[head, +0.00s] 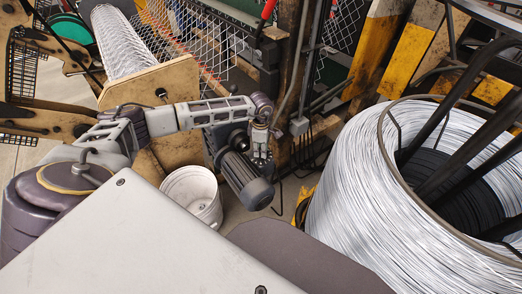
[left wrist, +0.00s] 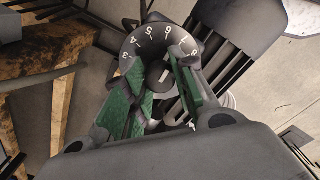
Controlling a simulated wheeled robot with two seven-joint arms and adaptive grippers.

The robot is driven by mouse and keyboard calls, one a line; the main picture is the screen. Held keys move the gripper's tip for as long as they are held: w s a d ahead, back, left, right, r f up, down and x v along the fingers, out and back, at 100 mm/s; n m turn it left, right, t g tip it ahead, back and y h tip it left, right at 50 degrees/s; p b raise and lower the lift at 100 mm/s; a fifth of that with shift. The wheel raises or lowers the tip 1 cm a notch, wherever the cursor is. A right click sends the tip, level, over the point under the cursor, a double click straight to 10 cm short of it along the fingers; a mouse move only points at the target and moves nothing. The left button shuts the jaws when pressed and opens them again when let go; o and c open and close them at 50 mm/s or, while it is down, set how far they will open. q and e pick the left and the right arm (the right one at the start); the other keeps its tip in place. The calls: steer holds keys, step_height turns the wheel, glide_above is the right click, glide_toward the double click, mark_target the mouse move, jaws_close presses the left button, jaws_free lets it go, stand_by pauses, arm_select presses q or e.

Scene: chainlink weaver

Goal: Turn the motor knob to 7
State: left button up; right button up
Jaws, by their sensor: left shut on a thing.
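The dark motor (head: 246,180) hangs beside the wooden machine stand in the head view. In the left wrist view its round dark dial (left wrist: 150,42) carries white numbers, with 3 on the left, 6 near the top and 7 right of it. The dark knob (left wrist: 164,74) sits at the dial's middle. A short white mark on it points up, roughly toward 6. My left gripper (left wrist: 160,86) has its green-padded fingers on both sides of the knob and is shut on it. It also shows at the motor in the head view (head: 261,156). My right gripper is out of view.
A white bucket (head: 192,196) stands just left of the motor. A large wire coil (head: 400,215) fills the right side. Chain-link mesh (head: 205,40) and a wooden machine frame (head: 155,85) lie behind my left arm. Cables and a post stand close right of the gripper.

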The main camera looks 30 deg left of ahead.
arm_select(q)
steer(key=shift+m, duration=1)
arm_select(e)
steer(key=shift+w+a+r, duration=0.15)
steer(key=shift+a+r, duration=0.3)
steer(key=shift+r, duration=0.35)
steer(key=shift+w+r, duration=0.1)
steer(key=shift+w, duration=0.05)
arm_select(q)
steer(key=o, duration=1)
steer(key=shift+o, duration=0.2)
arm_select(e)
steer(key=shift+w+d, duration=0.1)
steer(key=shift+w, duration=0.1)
arm_select(q)
step_height(320, 180, up, 12)
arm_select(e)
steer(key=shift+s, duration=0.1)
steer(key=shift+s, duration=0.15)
